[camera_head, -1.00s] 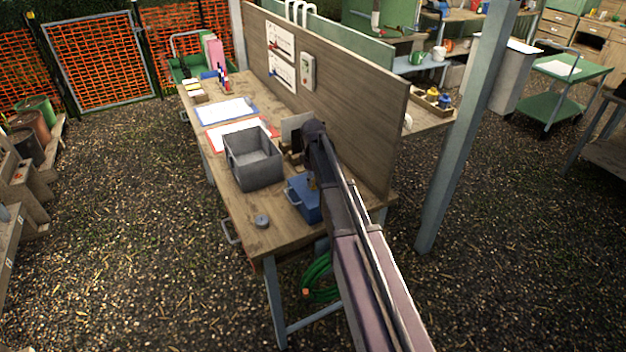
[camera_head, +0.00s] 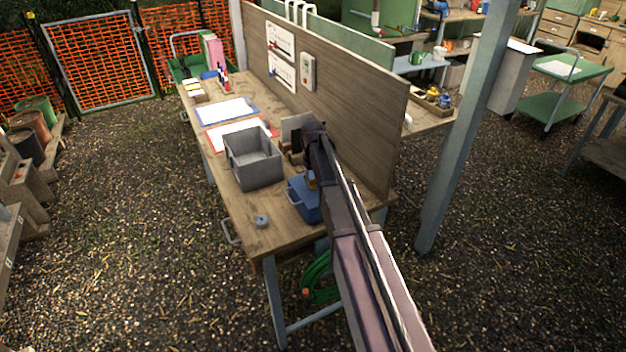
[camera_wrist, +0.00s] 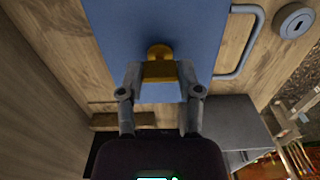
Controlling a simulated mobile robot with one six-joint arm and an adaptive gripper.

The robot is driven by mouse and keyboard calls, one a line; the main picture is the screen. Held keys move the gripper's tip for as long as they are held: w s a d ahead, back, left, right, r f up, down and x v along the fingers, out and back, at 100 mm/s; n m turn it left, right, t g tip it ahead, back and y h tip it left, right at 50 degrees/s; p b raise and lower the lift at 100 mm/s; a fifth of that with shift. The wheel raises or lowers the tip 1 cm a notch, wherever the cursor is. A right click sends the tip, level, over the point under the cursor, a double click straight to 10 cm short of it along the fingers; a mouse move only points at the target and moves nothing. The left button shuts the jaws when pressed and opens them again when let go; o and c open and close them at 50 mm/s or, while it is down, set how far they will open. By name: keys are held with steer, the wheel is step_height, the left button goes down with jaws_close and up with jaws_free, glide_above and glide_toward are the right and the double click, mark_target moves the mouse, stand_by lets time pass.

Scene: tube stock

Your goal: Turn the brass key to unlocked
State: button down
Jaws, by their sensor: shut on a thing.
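The brass key (camera_wrist: 159,71) shows in the wrist view between the two fingertips of my gripper (camera_wrist: 158,78). My gripper is shut on it, one finger at each side. The key stands over the blue box (camera_wrist: 124,28), which has a grey handle (camera_wrist: 245,45) on its right side in that view. In the head view the blue box (camera_head: 303,200) sits at the near right of the bench, partly hidden by my arm. A small bit of brass (camera_head: 311,182) shows beside my arm there. I cannot tell the key's turned position or any lock marks.
A grey open bin (camera_head: 253,162) stands left of the blue box on the wooden bench (camera_head: 262,238). A small grey round piece (camera_head: 261,221) lies near the front edge; it also shows in the wrist view (camera_wrist: 296,21). A wooden partition (camera_head: 370,130) rises close behind my arm.

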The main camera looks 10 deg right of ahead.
stand_by(0.3)
steer(key=shift+c, duration=1.4)
jaws_free()
steer(key=shift+n, duration=0.3)
steer(key=shift+n, duration=1.7)
steer(key=n, duration=0.3)
steer(key=shift+n, duration=0.4)
step_height(320, 180, up, 14)
steer(key=p, duration=1.4)
steer(key=s+a+f+m+b, duration=0.1)
steer(key=s+f+m+b, duration=0.4)
steer(key=s+f+b, duration=0.4)
steer(key=s+a+f+m+b, duration=0.1)
steer(key=s+f+m+b, duration=0.4)
steer(key=s+f+b, duration=0.5)
steer(key=shift+s+a+m, duration=0.3)
steer(key=shift+s, duration=3.75)
